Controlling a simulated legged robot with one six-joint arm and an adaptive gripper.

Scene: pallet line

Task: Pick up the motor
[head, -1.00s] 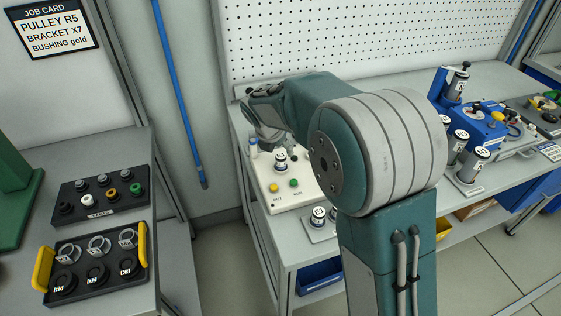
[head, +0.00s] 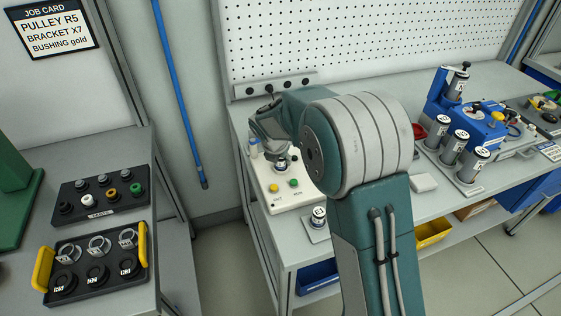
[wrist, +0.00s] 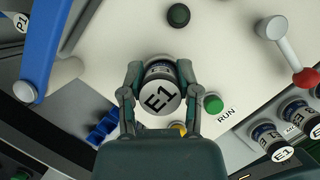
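In the wrist view my gripper (wrist: 160,75) has one finger on each side of the motor. The fingertips appear to touch its body, so the gripper looks shut on it. The motor's base is hidden under its top and the fingers. Another motor (head: 318,216) stands on a small plate at the bench front; more E1 motors (wrist: 267,135) show at the lower right.
The fixture carries a green RUN button (wrist: 213,104), a dark knob (wrist: 178,15) and a red-tipped lever (wrist: 304,76). A blue bar (wrist: 45,45) lies left of the motor. Several motors (head: 454,147) stand by a blue machine (head: 478,125) at the right. Pegboard (head: 350,40) backs the bench.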

